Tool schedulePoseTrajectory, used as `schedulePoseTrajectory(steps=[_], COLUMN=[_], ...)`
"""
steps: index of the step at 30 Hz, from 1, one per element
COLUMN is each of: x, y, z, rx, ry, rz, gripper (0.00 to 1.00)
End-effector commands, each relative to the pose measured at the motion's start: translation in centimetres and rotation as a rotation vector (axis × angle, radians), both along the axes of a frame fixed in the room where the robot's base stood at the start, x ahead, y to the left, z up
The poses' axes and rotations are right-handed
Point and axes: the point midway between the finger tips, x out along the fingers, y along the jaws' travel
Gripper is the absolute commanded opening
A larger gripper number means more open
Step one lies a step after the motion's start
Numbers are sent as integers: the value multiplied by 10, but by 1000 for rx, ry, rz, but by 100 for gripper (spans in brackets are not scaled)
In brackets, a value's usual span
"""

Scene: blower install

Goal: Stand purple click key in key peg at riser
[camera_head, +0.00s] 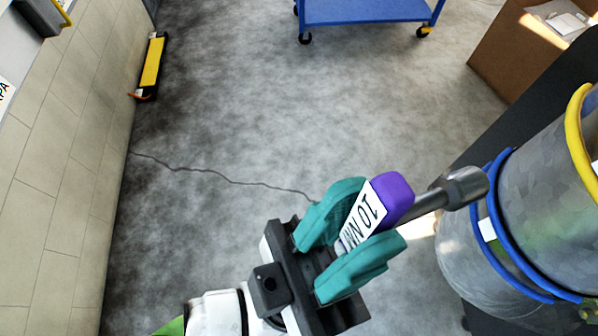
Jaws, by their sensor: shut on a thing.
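My gripper (352,234) has teal fingers and is shut on the purple click key (398,194). The key has a purple handle with a white label reading "10 N", partly hidden by the fingers. Its metal shaft and socket head (466,187) point to the upper right, close to a large metal duct in the picture. I cannot tell if the head touches the duct. I cannot make out the key peg or identify the riser for sure.
The galvanised duct (545,190) with blue bands and a yellow rim stands at the right. A blue cart (365,10) and cardboard box (520,50) are at the back. A yellow-and-black unit (152,62) lies by the left tiled wall. The grey floor between is clear.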

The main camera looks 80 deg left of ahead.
Motion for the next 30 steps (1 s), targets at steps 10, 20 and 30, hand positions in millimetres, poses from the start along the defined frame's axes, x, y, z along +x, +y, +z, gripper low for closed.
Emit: schedulePoseTrajectory(steps=[10,20,30], x=[78,143,175], y=[0,-21,-40], z=[-22,-53,-71], rx=[-72,-173,-244], ry=[221,462,598], rz=[82,182,232], gripper=[0,0,0])
